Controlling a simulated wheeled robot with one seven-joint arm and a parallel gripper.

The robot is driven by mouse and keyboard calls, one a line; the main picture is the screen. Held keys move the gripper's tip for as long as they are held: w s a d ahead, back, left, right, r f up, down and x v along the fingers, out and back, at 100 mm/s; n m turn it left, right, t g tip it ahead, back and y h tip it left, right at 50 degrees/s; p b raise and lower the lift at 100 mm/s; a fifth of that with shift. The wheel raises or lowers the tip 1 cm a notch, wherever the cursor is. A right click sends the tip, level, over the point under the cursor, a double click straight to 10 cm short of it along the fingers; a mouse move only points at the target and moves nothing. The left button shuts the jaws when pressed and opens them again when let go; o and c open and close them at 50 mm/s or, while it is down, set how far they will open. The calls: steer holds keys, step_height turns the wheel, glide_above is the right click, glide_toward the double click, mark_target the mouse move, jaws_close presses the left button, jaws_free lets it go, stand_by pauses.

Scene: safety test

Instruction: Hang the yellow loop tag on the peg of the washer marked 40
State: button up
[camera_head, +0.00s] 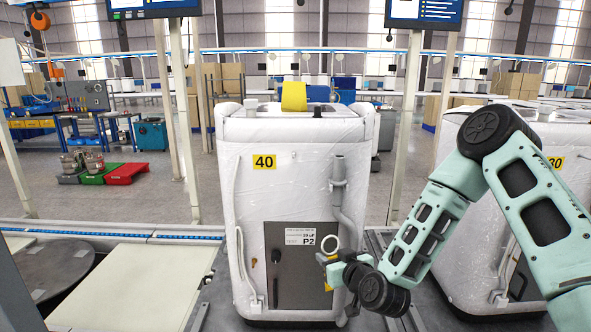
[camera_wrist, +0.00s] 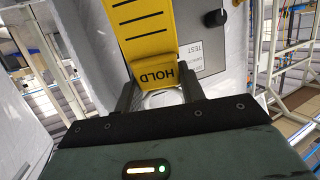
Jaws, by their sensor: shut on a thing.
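The washer marked 40 (camera_head: 264,190) stands upright in the middle of the head view, wrapped in white. On its grey front panel (camera_head: 300,285) a small dark stub (camera_head: 276,256) sticks out; I take it for the peg. A black knob (camera_wrist: 215,18) on the panel shows in the wrist view. My gripper (camera_head: 338,268) is in front of the panel's right side, shut on the yellow loop tag (camera_wrist: 148,40). The tag reads HOLD, and its pale loop (camera_head: 330,244) stands up above the gripper, apart from the stub and to its right.
A vertical grey pipe (camera_head: 337,185) runs down the washer's right front. A second washer marked 80 (camera_head: 460,250) stands at the right, partly behind my arm. A pale flat panel (camera_head: 135,285) lies at left.

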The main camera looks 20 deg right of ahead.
steer(key=s+a+r+m+g+h+p, duration=0.1)
steer(key=a+r+p, duration=0.3)
steer(key=r, duration=0.8)
steer(key=s+a+r+m+g+h+p, duration=0.1)
steer(key=a+r+p, duration=0.2)
steer(key=a+r, duration=0.6)
steer(key=shift+w+d+b, duration=0.15)
steer(key=shift+w+d, duration=0.75)
steer(key=shift+w, duration=0.55)
steer(key=shift+w+d+b, duration=0.2)
steer(key=shift+w+d, duration=0.7)
steer(key=shift+w, duration=0.6)
steer(key=shift+w+d+b, duration=0.15)
steer(key=shift+w+d, duration=0.75)
steer(key=shift+w, duration=0.55)
steer(key=o, duration=1)
steer(key=shift+o, duration=0.2)
steer(key=shift+r, duration=0.1)
